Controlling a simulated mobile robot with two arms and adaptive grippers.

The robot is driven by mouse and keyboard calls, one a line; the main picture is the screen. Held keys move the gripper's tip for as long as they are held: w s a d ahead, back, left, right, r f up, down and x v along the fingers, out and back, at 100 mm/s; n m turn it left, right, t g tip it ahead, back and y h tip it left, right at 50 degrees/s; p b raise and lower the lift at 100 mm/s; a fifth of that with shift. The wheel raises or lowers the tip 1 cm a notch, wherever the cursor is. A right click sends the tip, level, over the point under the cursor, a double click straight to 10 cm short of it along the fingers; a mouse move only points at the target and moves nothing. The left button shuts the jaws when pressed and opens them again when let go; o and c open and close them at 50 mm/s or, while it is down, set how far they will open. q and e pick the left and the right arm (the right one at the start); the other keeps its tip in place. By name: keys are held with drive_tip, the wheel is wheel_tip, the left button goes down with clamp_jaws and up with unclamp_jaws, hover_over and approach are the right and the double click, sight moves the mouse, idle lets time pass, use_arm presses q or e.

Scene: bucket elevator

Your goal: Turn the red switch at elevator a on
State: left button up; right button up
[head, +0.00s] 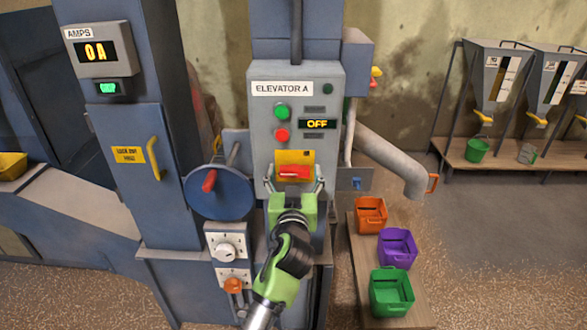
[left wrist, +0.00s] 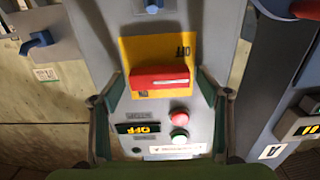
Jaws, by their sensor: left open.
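The red switch (head: 293,172) sits on a yellow plate (head: 307,158) low on the grey ELEVATOR A panel (head: 262,122). Its handle lies horizontal in the head view. The display (head: 317,124) above it reads OFF. My left gripper (head: 294,186) is open just below the switch, its fingers spread to either side. In the left wrist view, the picture is upside down and the red switch (left wrist: 160,78) lies between and beyond the two open fingertips (left wrist: 160,88). I cannot tell whether a finger touches the panel. My right gripper is not in view.
A green button (head: 282,112) and a red button (head: 282,135) sit above the switch. A blue wheel with a red handle (head: 209,181) stands to the left. Orange, purple (head: 397,249) and green buckets stand on a bench to the right.

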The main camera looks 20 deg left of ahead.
use_arm(q)
drive_tip(key=shift+s+r, duration=0.1)
drive_tip(key=shift+s, duration=0.1)
drive_tip(key=c, duration=1.1)
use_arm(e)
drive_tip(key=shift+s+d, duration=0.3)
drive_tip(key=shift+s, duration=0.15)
